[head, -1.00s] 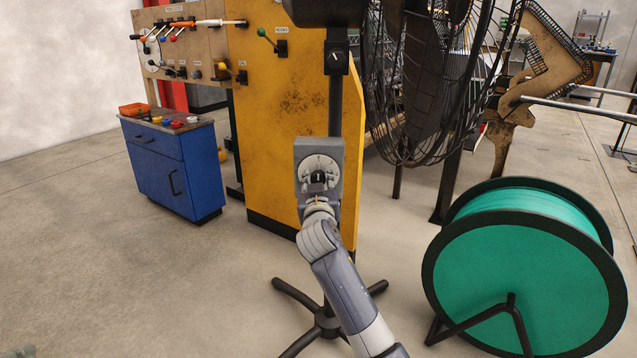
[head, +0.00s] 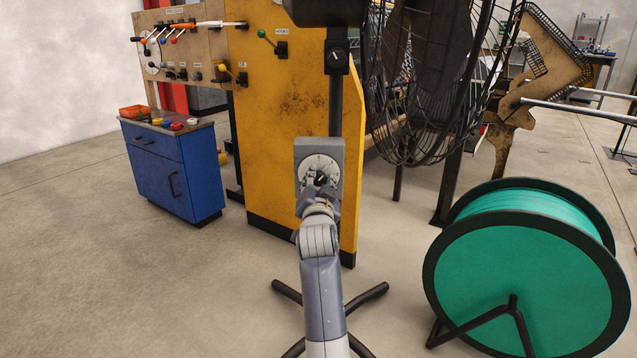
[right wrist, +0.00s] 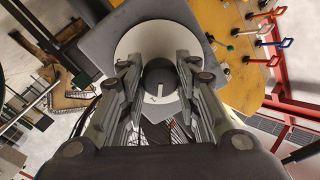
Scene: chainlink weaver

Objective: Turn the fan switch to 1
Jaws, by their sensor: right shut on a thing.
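The fan switch is a black knob (head: 320,179) on a round white dial in a grey box (head: 306,149), mounted on the fan's stand. In the head view its pointer tilts to the upper right. My right gripper (head: 318,188) is at the knob, its arm coming up from below. In the right wrist view, its fingers (right wrist: 158,78) are on both sides of the black knob (right wrist: 158,92) and shut on it. The wire-caged fan (head: 425,90) is at the upper right. The dial's figures are too small to read. My left gripper is out of view.
A yellow panel (head: 290,120) with levers stands close behind the switch. A blue cabinet (head: 165,170) is at the left, a green cable reel (head: 520,270) at the right. Another small black switch (head: 337,57) sits higher on the stand. Open floor lies at left.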

